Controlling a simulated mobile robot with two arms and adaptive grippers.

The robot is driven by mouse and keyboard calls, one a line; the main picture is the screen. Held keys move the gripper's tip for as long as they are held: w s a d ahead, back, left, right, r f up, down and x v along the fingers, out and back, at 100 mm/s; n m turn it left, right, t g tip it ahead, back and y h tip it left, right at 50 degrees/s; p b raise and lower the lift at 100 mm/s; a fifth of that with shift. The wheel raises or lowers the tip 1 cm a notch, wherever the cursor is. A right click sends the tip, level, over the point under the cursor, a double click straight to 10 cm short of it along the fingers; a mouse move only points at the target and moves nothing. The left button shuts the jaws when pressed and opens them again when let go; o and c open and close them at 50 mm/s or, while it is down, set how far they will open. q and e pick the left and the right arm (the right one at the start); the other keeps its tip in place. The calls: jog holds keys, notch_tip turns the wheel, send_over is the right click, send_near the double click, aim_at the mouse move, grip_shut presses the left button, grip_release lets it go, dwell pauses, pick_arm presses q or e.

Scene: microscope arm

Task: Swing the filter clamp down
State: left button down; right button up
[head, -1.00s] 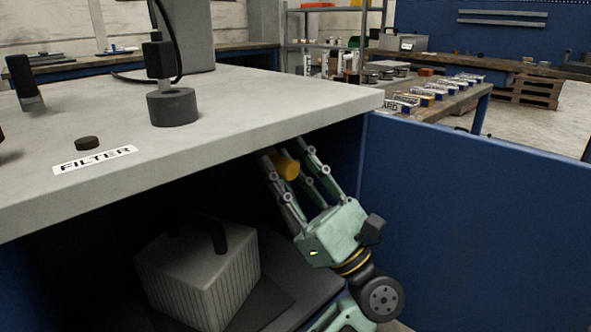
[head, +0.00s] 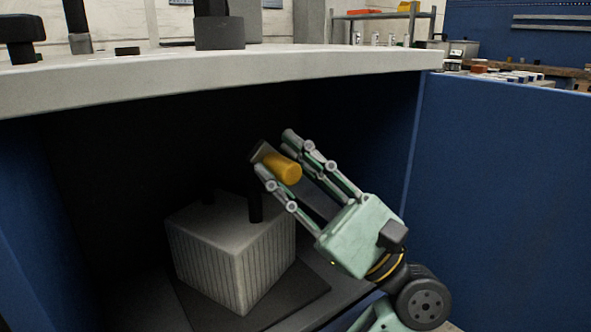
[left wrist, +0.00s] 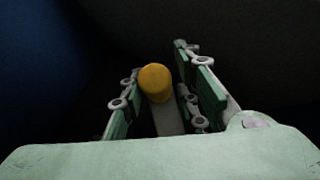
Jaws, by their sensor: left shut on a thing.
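The filter clamp shows as a yellow grip (head: 283,168) with a dark grey bar at its upper left end, inside the cabinet under the worktop. My left gripper (head: 273,158) is shut on it, with fingers on both sides of the yellow grip. In the left wrist view the yellow grip (left wrist: 155,83) sits between the fingers, with a grey bar below it. A grey ribbed filter block (head: 235,255) stands on a dark base, lower left of the gripper. Where the clamp is hinged is hidden in the dark. My right gripper is not in view.
The worktop edge (head: 200,83) overhangs the cabinet above my gripper. A blue panel (head: 500,200) closes off the right side. A dark post (head: 255,203) rises at the filter block. The cabinet's dark interior lies behind and left.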

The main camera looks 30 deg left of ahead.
pick_arm(q)
jog(key=shift+s+a+f, duration=0.1)
jog(key=shift+f, duration=0.05)
jog(key=c, duration=1.5)
grip_release()
jog(key=shift+v, duration=3.8)
